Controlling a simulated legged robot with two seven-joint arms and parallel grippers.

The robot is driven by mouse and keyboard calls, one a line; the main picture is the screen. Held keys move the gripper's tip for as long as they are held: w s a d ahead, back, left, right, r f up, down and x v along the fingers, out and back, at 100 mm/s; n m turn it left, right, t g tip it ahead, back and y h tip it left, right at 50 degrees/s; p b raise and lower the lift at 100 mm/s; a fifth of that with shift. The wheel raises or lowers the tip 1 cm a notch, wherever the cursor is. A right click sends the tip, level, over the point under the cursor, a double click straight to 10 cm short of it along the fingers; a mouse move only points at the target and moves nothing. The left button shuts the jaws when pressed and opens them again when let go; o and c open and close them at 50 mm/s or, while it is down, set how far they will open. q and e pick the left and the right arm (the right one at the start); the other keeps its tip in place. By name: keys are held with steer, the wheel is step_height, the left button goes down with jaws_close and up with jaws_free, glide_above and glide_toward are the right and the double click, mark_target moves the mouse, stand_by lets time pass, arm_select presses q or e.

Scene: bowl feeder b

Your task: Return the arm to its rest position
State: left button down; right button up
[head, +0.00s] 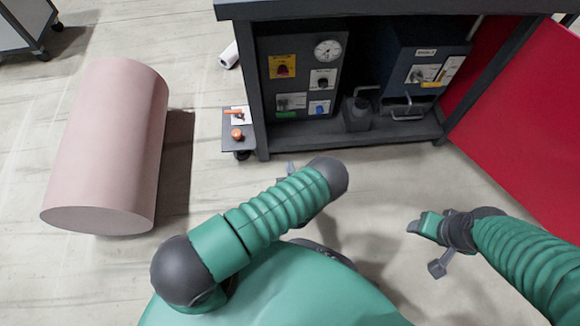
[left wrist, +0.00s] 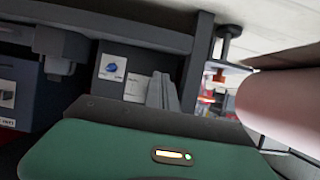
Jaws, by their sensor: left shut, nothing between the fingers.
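My left arm comes in from the left, bent, with its green ribbed forearm in front of the dark workbench. My left gripper (head: 291,168) shows only as a small grey tip behind the forearm; the rest is hidden. In the left wrist view its grey fingers (left wrist: 163,92) are together, with nothing between them. My right gripper (head: 428,228) is at the right, over bare floor, clear of the bench.
The dark workbench (head: 350,146) holds a control panel (head: 301,75) and a second machine (head: 428,62). A small side shelf (head: 232,140) has an orange knob. A large pink cylinder (head: 108,145) lies at the left, a red panel (head: 530,110) stands at the right.

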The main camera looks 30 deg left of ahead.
arm_select(q)
steer(key=w+d+r+m+g+h+p, duration=0.1)
steer(key=w+d+r+g+h, duration=0.15)
steer(key=r, duration=0.55)
steer(key=w+d+r+g+h, duration=0.15)
steer(key=d+r, duration=0.25)
steer(key=r, duration=0.4)
steer(key=s+a+r+m+g+h+p, duration=0.1)
steer(key=s+a+r+m+g, duration=0.15)
steer(key=s+r, duration=0.7)
steer(key=s+a+r+m+g+h+p, duration=0.1)
steer(key=s+r+m+g+h+p, duration=0.15)
steer(key=s+r, duration=0.75)
steer(key=w+d+p+v, duration=0.1)
steer(key=w+p+v, duration=0.2)
steer(key=p+v, duration=1.4)
steer(key=w+d+r+p+v, duration=0.1)
steer(key=w+p+v, duration=0.2)
steer(key=p+v, duration=1.4)
steer(key=shift+w+d+r+y+p, duration=0.2)
steer(key=shift+d+r+y+p, duration=0.25)
steer(key=shift+r+p, duration=0.2)
